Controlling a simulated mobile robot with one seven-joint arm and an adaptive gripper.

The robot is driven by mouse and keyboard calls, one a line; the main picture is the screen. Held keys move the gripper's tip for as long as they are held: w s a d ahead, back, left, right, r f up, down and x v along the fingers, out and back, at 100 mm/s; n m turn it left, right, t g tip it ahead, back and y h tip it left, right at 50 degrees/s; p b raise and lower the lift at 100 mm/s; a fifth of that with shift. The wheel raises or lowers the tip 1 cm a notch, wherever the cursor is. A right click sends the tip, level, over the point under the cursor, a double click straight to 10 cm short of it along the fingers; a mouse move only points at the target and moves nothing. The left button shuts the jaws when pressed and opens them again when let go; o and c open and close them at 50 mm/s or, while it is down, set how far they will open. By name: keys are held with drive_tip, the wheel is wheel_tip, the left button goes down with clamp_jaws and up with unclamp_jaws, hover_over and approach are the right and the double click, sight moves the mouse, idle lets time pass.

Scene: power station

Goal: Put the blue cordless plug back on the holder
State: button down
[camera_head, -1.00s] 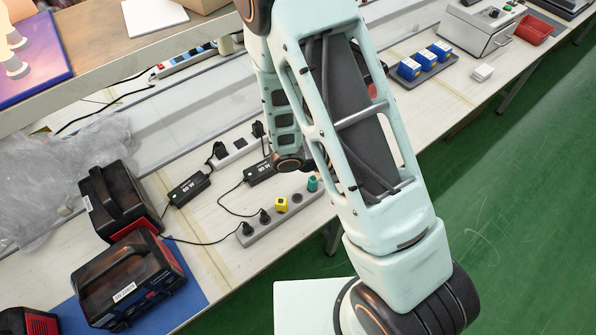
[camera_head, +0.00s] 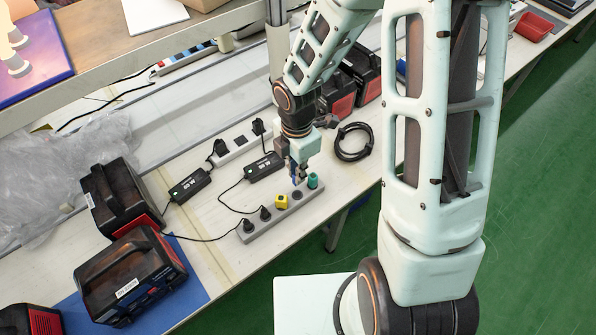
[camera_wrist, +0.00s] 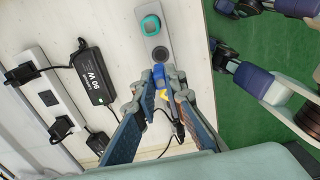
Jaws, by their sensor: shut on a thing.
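The holder is a long grey strip (camera_head: 262,226) on the bench. It carries a yellow plug (camera_head: 282,201) and a teal plug (camera_head: 312,180), with a dark round empty spot (camera_head: 297,194) between them. My gripper (camera_head: 295,178) is above that end of the strip, pointing down. In the wrist view my gripper (camera_wrist: 158,90) is shut on the blue cordless plug (camera_wrist: 159,74), which shows between the fingertips. The dark round spot (camera_wrist: 160,54) and teal plug (camera_wrist: 150,24) lie beyond it. The yellow plug (camera_wrist: 164,95) is partly hidden. Whether the blue plug touches the strip cannot be told.
A white power strip (camera_head: 229,154) with black plugs and black adapters (camera_head: 190,186) lie behind the holder. Cables run beside it. A coiled black cable (camera_head: 353,142) lies to the right. Black-and-red boxes (camera_head: 131,275) stand at left. The bench edge and green floor are in front.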

drive_tip(key=shift+f+b, duration=2.8)
drive_tip(key=shift+f, duration=0.45)
drive_tip(key=shift+d, duration=0.1)
drive_tip(key=c, duration=1.9)
unclamp_jaws()
drive_tip(key=shift+f, duration=0.1)
wheel_tip(320, 180, up, 12)
drive_tip(key=shift+r, duration=0.1)
